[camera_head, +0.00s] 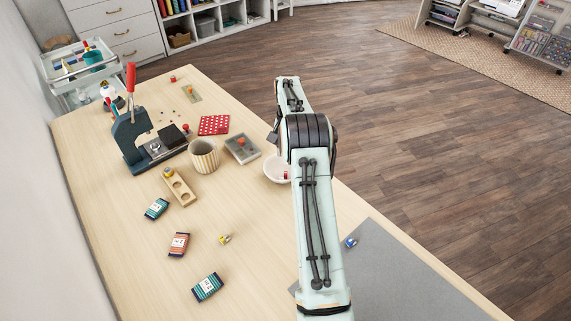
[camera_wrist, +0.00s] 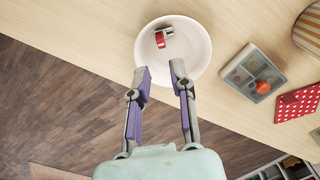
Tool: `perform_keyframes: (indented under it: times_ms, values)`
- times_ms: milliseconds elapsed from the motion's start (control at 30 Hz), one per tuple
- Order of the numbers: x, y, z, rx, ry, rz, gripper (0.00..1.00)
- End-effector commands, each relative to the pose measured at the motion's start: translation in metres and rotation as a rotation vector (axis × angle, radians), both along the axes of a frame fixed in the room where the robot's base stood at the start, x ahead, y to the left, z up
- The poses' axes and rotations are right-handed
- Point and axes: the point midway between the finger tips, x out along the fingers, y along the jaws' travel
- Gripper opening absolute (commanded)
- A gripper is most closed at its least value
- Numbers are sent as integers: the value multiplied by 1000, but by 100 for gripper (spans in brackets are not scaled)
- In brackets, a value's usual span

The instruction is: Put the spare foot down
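My gripper (camera_wrist: 160,72) is open in the wrist view, with nothing between its two purple-padded fingers. Its fingertips show over the near rim of a round white dish (camera_wrist: 199,55). A small red-and-white piece (camera_wrist: 163,38) lies inside the dish, beyond the fingertips and apart from them. I cannot tell for certain whether this piece is the spare foot. In the head view the dish (camera_head: 270,168) is partly hidden behind my arm, and a bit of the red piece (camera_head: 285,175) shows in it. My fingers are hidden in that view.
Left of the dish in the head view are a grey tray with a red knob (camera_head: 242,149), a striped cup (camera_head: 204,157), a red dotted pad (camera_head: 214,125) and a dark press (camera_head: 137,140). Several small packets and spools lie nearer. A grey mat (camera_head: 400,285) is at right.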

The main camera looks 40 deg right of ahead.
Motion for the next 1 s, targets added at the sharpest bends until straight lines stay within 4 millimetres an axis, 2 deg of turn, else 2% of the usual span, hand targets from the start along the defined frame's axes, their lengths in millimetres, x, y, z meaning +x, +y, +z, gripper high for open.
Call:
perform_keyframes:
  times_ms: [33, 200, 400, 467, 533, 567, 667, 767, 800, 867, 900, 1000]
  values:
    - [1, -1, 11, -4, -4, 0, 22]
    - [0, -1, 35, -2, -2, 0, 22]
    - [0, 1, 44, 0, 0, 2, 22]
    - [0, 7, 50, -1, -1, 15, 22]
    - [0, 23, 65, -2, -3, 52, 22]
    - [-1, 34, 74, -2, -4, 76, 22]
    - [-14, 86, 113, -1, -5, 188, 22]
    - [-47, 150, 150, 2, -8, 328, 22]
    - [-65, 175, 161, 5, -10, 384, 22]
    - [-97, 209, 172, 9, -11, 468, 22]
    - [-120, 230, 177, 13, -13, 523, 22]
    - [-180, 271, 176, 26, -16, 653, 22]
